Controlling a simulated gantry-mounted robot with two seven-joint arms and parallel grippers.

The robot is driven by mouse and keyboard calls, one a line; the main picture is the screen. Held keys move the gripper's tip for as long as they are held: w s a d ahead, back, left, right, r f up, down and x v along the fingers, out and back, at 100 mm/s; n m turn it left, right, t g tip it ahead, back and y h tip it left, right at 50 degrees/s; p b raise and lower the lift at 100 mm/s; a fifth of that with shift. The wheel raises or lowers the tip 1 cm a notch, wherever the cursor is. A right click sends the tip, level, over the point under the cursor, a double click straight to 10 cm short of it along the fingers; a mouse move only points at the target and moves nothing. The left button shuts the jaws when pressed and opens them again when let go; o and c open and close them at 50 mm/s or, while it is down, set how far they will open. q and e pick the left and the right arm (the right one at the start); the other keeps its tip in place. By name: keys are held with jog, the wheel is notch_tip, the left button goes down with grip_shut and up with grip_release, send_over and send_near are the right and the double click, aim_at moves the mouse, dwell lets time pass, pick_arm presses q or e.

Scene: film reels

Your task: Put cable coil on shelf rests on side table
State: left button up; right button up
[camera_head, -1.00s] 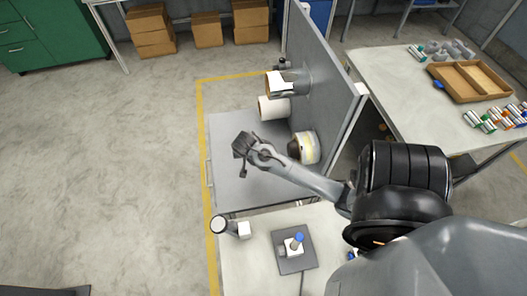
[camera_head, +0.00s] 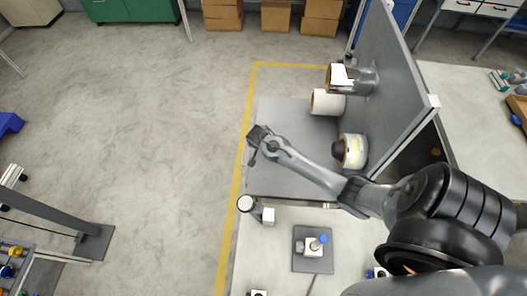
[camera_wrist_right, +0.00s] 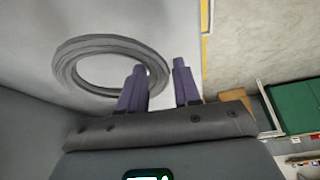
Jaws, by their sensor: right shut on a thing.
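My right gripper (camera_head: 258,141) is over the left edge of a flat grey surface in the head view. In the right wrist view its two purple fingertips (camera_wrist_right: 161,85) are a little apart. A grey ring-shaped cable coil (camera_wrist_right: 68,72) reaches behind the left finger, and the gripper is shut on its rim. A pale surface lies behind the coil. The coil is not clearly visible in the head view. My left gripper is out of view. I cannot tell which surface is the side table.
An upright grey panel (camera_head: 395,65) stands on the right, with a white roll (camera_head: 327,102) and a yellowish reel (camera_head: 353,152) beside it. A pale worktop (camera_head: 265,250) in front holds small parts. The floor (camera_head: 150,110) on the left is open.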

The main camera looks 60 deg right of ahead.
notch_tip(320, 180, down, 3)
jog(key=shift+f+b, duration=0.15)
jog(key=shift+b, duration=0.15)
jog(key=shift+f, duration=0.35)
jog(key=shift+f, duration=0.15)
jog(key=o, duration=1.1)
jog(key=shift+c, duration=0.2)
jog(key=shift+r, duration=0.25)
jog(key=p+v, duration=0.2)
jog(key=v, duration=0.9)
jog(key=shift+a+r, duration=0.3)
